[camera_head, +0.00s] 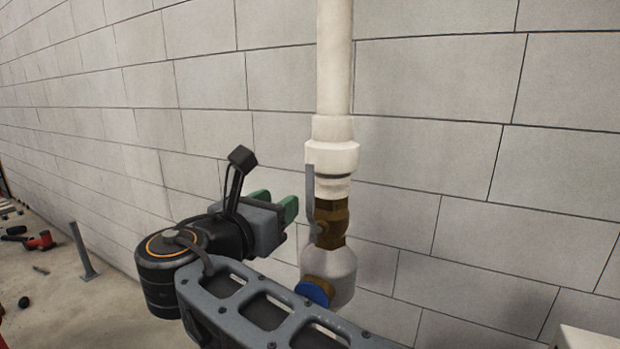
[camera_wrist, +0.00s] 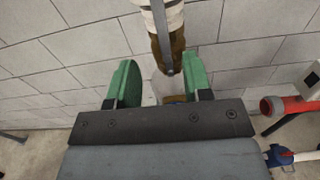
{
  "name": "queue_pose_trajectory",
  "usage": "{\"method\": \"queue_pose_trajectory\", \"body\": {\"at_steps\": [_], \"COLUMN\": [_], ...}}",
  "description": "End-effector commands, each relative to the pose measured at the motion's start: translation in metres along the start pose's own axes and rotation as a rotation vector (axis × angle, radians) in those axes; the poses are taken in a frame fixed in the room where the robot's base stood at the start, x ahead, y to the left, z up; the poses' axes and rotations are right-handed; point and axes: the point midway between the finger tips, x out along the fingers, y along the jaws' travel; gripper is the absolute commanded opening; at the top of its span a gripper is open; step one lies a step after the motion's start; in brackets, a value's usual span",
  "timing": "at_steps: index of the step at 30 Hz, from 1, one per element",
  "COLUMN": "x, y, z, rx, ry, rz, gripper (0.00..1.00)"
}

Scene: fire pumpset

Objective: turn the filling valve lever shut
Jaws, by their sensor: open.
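The filling valve is a brass body (camera_head: 332,222) in a white vertical pipe (camera_head: 334,80). Its thin grey lever (camera_head: 310,190) stands upright along the pipe, on the side toward my gripper. My gripper (camera_head: 286,206) is open, with green fingers, just left of the lever in the head view. A gap shows between the fingers and the lever there. In the wrist view, the lever (camera_wrist: 162,36) runs down in front of the brass body (camera_wrist: 177,46), toward the space between my open fingers (camera_wrist: 161,78). Nothing is held.
A blue round part (camera_head: 312,292) sits on the white fitting below the valve, close to my arm. A block wall (camera_head: 450,100) stands behind the pipe. A red pipe end (camera_wrist: 270,105) is at the right in the wrist view. Red tools (camera_head: 40,241) lie on the floor at left.

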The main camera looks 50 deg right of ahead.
Motion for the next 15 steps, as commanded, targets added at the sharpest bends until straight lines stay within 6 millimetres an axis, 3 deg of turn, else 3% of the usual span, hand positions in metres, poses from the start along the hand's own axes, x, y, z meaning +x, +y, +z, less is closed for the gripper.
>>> {"method": "queue_pose_trajectory", "body": {"at_steps": [15], "x": [0.082], "y": [-0.001], "z": [0.000], "rx": [0.000], "ry": [0.005], "rz": [-0.006], "gripper": [0.46]}}
